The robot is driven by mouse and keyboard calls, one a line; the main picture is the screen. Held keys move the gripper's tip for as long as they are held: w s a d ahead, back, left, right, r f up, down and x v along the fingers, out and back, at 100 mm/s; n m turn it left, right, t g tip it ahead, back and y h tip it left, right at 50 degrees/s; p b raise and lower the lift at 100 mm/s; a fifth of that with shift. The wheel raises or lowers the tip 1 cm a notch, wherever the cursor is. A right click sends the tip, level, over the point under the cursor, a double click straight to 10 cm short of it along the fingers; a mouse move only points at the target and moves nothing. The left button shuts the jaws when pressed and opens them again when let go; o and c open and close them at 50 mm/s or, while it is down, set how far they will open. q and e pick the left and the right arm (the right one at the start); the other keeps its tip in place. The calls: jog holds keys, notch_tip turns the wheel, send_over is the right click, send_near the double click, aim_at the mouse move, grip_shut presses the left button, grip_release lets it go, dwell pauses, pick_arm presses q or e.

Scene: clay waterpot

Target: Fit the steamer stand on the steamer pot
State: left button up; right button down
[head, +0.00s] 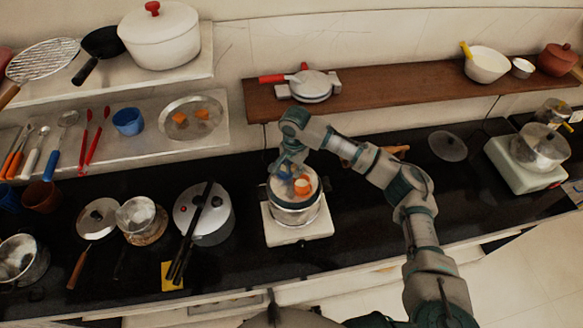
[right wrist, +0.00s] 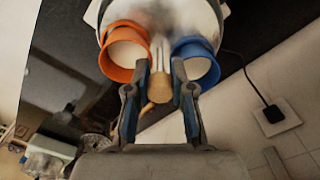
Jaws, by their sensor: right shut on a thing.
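The steamer pot (head: 295,218) is a light metal pot on a white stove near the middle of the counter. The steamer stand (right wrist: 160,88) has an orange cup (head: 303,186) and a blue cup (right wrist: 195,60) on either side of a central stem. The stand is at the pot's mouth in the head view; whether it is seated or held just above cannot be told. My right gripper (head: 291,172) is over the pot, shut on the stand's stem between the cups. The gripper partly hides the stand. My left gripper is not in view.
A second stove (head: 530,175) is at the right. A wooden shelf (head: 390,97) runs behind. Counter right of the pot is mostly clear.

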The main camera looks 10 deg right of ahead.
aim_at(292, 182)
jog(key=shift+d, duration=0.8)
jog(key=shift+f, duration=0.2)
jog(key=shift+a+f, duration=0.2)
jog(key=shift+a, duration=0.2)
jog(key=shift+a+f, duration=0.45)
jog(key=shift+a, duration=0.2)
jog(key=shift+d+f, duration=0.3)
jog(key=shift+f, duration=0.05)
jog(key=shift+d, duration=0.15)
jog(key=shift+a, duration=0.25)
jog(key=shift+a+f, duration=0.25)
jog(key=shift+f, duration=0.05)
jog(key=shift+d+f, duration=0.35)
jog(key=shift+f, duration=0.5)
jog(key=shift+a+f, duration=0.1)
jog(key=shift+f, duration=0.2)
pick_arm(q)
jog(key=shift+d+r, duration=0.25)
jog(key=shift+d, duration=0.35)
pick_arm(e)
jog(key=shift+a, duration=0.15)
